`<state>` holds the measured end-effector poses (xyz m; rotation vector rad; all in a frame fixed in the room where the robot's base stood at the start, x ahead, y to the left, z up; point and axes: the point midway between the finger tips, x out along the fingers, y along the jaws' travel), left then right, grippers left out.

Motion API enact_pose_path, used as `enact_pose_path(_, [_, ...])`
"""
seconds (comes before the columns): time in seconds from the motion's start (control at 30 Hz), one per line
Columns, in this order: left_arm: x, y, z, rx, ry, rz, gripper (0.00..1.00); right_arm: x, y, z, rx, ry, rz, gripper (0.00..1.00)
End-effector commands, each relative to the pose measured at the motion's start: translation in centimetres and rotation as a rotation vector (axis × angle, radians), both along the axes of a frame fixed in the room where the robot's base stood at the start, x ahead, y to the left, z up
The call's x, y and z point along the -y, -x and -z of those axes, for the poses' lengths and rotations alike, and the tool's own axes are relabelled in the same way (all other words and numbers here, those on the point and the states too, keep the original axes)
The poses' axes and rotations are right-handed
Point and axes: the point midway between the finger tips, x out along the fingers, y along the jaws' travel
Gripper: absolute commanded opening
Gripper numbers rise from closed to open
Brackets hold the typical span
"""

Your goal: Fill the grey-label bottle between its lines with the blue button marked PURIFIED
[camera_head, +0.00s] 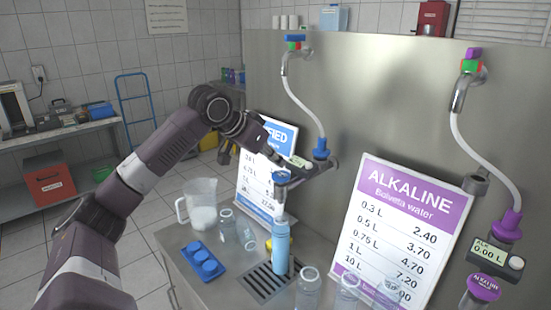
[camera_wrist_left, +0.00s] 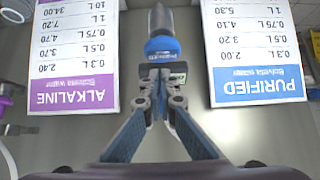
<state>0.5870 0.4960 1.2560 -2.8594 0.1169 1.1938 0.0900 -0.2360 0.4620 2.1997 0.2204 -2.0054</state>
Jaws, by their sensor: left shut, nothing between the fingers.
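My left gripper (camera_head: 272,153) reaches in from the left to the purified tap in the head view. Its fingers are shut and empty, and they also show in the left wrist view (camera_wrist_left: 160,77). The blue button (camera_head: 281,176) is just below the gripper; a blue cap-like part (camera_wrist_left: 161,46) lies right at the fingertips in the wrist view. I cannot tell whether they touch. A blue bottle (camera_head: 281,247) stands upright under the tap. I see no grey label or fill lines at this size. My right gripper is out of view.
Clear bottles (camera_head: 307,290) stand around the drain grate (camera_head: 262,284). A jug (camera_head: 201,203) and a blue tray (camera_head: 203,261) are at the left. The PURIFIED sign (camera_head: 252,190) is behind my gripper. The ALKALINE sign (camera_head: 400,235) and purple button (camera_head: 485,286) are at the right.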

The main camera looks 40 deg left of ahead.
Motion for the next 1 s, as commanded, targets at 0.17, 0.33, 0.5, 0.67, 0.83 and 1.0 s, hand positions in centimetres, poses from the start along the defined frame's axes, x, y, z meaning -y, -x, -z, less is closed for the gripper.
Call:
enact_pose_path(0.17, [-0.4, 3.2, -3.0, 0.007, -0.004, -0.003, 0.00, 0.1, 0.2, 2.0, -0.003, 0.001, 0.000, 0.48])
enact_pose_path(0.33, [-0.5, 5.5, -5.5, 0.007, -0.003, -0.002, 0.00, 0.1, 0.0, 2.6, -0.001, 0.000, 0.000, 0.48])
enact_pose_path(0.5, [-0.6, 6.7, -6.8, 0.006, -0.002, -0.001, 0.00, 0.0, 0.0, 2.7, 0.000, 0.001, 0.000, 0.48])
enact_pose_path(0.67, [-0.6, 7.0, -7.2, 0.005, -0.002, -0.001, 0.00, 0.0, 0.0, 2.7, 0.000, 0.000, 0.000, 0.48])
enact_pose_path(0.83, [-0.6, 7.0, -7.2, 0.005, -0.002, -0.001, 0.00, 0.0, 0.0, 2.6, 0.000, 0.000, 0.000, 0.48])
enact_pose_path(1.0, [-0.6, 7.0, -7.2, 0.005, -0.001, -0.001, 0.00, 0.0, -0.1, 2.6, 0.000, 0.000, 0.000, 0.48])
